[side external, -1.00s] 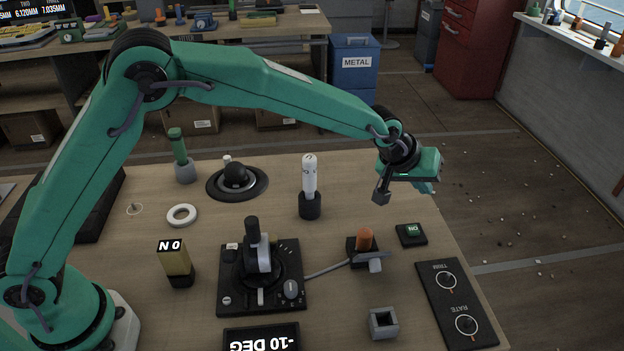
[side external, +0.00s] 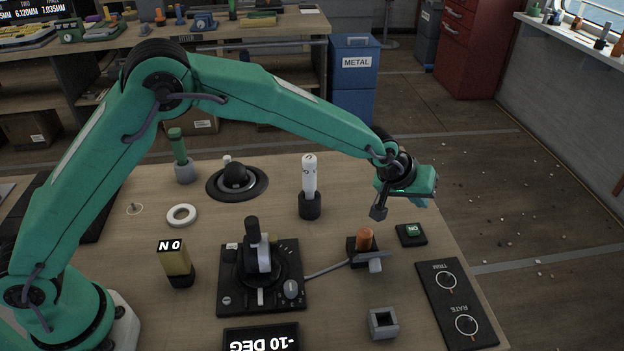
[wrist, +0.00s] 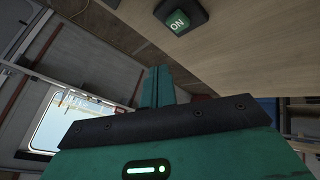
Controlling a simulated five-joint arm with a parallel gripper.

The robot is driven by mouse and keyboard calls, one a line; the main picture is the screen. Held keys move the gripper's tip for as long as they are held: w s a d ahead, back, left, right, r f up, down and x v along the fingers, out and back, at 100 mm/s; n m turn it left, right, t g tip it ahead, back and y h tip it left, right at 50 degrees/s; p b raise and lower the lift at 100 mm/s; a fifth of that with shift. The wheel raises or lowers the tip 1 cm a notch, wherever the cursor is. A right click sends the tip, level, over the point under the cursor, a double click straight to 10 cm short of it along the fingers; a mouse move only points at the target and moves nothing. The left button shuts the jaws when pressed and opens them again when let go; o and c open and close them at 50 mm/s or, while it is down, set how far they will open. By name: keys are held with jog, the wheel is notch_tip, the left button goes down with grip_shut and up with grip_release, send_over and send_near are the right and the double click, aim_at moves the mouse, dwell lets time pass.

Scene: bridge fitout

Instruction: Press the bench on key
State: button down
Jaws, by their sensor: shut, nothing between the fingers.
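The bench on key (side external: 413,231) is a green cap marked ON in a black square housing at the table's right edge. In the wrist view the key (wrist: 178,22) shows at the top, a little right of centre. My gripper (side external: 426,203) is above the table near its right edge, above and slightly beyond the key, with a visible space between them. In the wrist view my green gripper fingers (wrist: 157,88) are together with nothing between them, and the key is apart from them.
A plate with TRIM and RATE dials (side external: 456,303) lies in front of the key. An orange-capped part (side external: 365,240) stands to the key's left. A white-topped cylinder (side external: 309,180) stands further left. A joystick panel (side external: 260,275) is at mid-table.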

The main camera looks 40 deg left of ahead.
aim_at(411, 230)
jog(key=shift+f, duration=2.5)
jog(key=shift+d+f, duration=0.1)
jog(key=shift+f, duration=0.85)
dwell(1.5)
jog(key=shift+r, duration=0.95)
jog(key=shift+r, duration=2.5)
